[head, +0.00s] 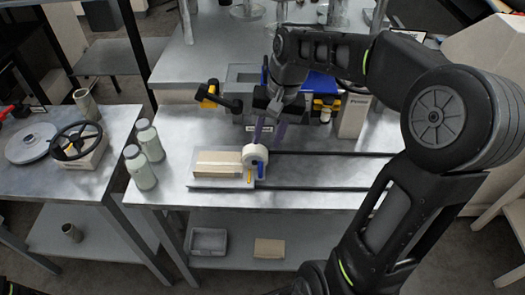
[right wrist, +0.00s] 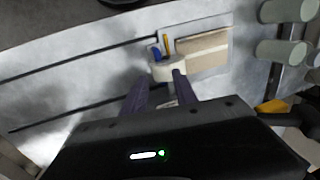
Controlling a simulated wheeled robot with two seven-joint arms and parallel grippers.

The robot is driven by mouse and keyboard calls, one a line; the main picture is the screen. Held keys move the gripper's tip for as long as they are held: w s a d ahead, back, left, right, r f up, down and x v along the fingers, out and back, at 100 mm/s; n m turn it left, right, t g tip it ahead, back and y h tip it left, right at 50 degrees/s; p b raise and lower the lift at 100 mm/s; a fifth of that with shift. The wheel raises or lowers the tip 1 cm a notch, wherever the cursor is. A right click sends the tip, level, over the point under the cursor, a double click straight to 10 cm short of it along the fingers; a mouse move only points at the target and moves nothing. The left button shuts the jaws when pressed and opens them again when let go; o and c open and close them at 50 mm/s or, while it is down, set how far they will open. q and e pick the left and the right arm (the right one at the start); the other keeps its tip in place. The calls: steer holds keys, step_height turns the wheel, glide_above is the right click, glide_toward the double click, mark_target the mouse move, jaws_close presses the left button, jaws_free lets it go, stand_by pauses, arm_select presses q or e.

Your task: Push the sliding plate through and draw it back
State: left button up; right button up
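The sliding plate (head: 212,184) is a pale flat plate at the left end of two dark rails on the bench. It carries a kraft-coloured block (head: 217,163), and a white roll (head: 255,154) stands at its right end. In the right wrist view the plate (right wrist: 222,37) shows beyond my fingers, with the white roll (right wrist: 163,71) nearest them. My right gripper (head: 268,135) points down just behind the roll. Its two dark purple fingers (right wrist: 159,82) are apart, with no object clearly between them. One fingertip overlaps the roll; I cannot tell whether they touch. My left gripper is not in view.
The rails (head: 325,153) run right across clear bench top. A grey bin (head: 245,76), a blue-and-yellow case (head: 320,88) and a light box (head: 353,115) stand behind. Two pale green cylinders (head: 149,141) stand left of the plate. A handwheel (head: 77,140) sits on the left table.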

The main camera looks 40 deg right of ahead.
mark_target(261, 157)
steer(key=f, duration=0.4)
steer(key=a+f, duration=0.1)
steer(key=f, duration=0.1)
steer(key=shift+w, duration=0.4)
jaws_close()
stand_by(1.0)
